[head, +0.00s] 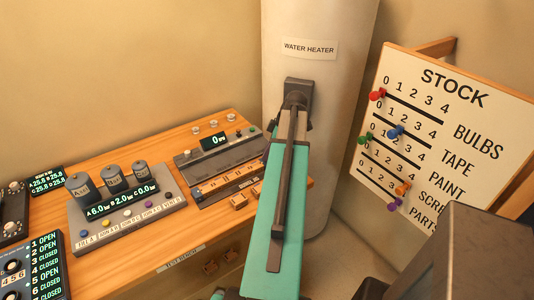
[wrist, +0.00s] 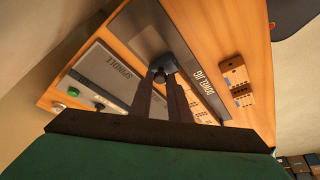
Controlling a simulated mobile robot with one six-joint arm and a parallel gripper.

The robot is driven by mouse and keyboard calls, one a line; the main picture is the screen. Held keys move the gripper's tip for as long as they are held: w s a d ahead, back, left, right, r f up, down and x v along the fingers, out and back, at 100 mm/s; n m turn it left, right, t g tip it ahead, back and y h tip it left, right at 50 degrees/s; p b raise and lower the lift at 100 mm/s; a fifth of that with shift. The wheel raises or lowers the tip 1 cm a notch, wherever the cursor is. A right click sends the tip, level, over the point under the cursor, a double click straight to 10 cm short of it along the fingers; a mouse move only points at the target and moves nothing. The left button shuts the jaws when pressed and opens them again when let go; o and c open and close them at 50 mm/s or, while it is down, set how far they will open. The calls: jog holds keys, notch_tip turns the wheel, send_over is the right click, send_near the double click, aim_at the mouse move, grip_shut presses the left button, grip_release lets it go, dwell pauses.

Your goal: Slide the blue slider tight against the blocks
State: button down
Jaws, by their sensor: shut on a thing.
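My gripper (wrist: 166,80) is shut on a dark bluish knob (wrist: 163,64), which I take for the blue slider; its colour is dim. The knob stands at the dark plate (wrist: 150,28) of the dowel jig, beside the DOWEL JIG label. Small wooden blocks with dark dots (wrist: 236,76) lie to the right of the jig, apart from the knob. More dotted wood (wrist: 203,117) shows behind the right finger, partly hidden. In the head view my arm covers the gripper and knob; the jig (head: 225,183) shows left of it.
A grey spindle box (wrist: 97,73) sits left of the jig. In the head view, a console with three dark cylinders (head: 114,178) stands further left on the wooden bench (head: 185,240). A water heater (head: 318,90) stands behind; a STOCK board with coloured pegs (head: 450,120) is right.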

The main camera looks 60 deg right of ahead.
jog(key=shift+w, duration=0.15)
jog(key=c, duration=1.7)
grip_release()
jog(key=shift+o, duration=0.2)
jog(key=shift+v, duration=0.85)
jog(key=b+v, duration=0.3)
jog(key=v, duration=0.9)
jog(key=shift+s, duration=0.2)
jog(key=shift+w, duration=0.1)
